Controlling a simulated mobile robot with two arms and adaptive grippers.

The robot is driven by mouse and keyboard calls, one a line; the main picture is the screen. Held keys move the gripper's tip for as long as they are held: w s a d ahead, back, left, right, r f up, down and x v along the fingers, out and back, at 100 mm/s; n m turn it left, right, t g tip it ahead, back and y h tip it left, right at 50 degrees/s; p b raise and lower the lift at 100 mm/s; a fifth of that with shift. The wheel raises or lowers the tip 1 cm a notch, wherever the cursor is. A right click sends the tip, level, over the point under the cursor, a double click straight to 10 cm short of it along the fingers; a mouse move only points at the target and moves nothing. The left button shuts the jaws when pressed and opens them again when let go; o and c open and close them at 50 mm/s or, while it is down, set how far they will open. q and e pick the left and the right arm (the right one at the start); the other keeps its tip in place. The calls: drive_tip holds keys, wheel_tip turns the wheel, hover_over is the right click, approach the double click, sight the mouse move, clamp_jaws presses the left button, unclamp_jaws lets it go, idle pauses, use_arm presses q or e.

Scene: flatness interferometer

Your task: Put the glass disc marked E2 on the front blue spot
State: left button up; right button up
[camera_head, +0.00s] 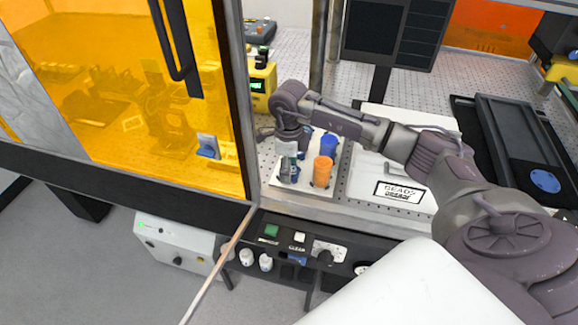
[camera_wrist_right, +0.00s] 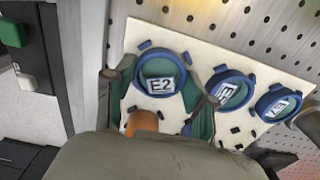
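The disc marked E2 (camera_wrist_right: 161,80) shows in the right wrist view, in a blue ring with a white label. My right gripper (camera_head: 288,165) points down over the left part of the white board (camera_head: 285,187). Its two fingers (camera_wrist_right: 160,98) lie on either side of the E2 disc. I cannot tell whether they press on it or whether it rests on the board. The gripper hides the disc in the head view. A blue spot (camera_head: 545,181) shows on the black plate at the right. I cannot tell whether it is the front one. My left gripper is not in view.
Two more blue-ringed discs (camera_wrist_right: 229,90) (camera_wrist_right: 280,102) stand beside E2. Blue (camera_head: 328,144) and orange (camera_head: 323,172) pieces stand on the board. An amber enclosure (camera_head: 120,100) stands left.

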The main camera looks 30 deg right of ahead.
drive_tip(key=o, duration=0.4)
drive_tip(key=shift+o, duration=0.2)
drive_tip(key=shift+r, duration=0.15)
wheel_tip(320, 180, up, 12)
drive_tip(key=b, duration=0.3)
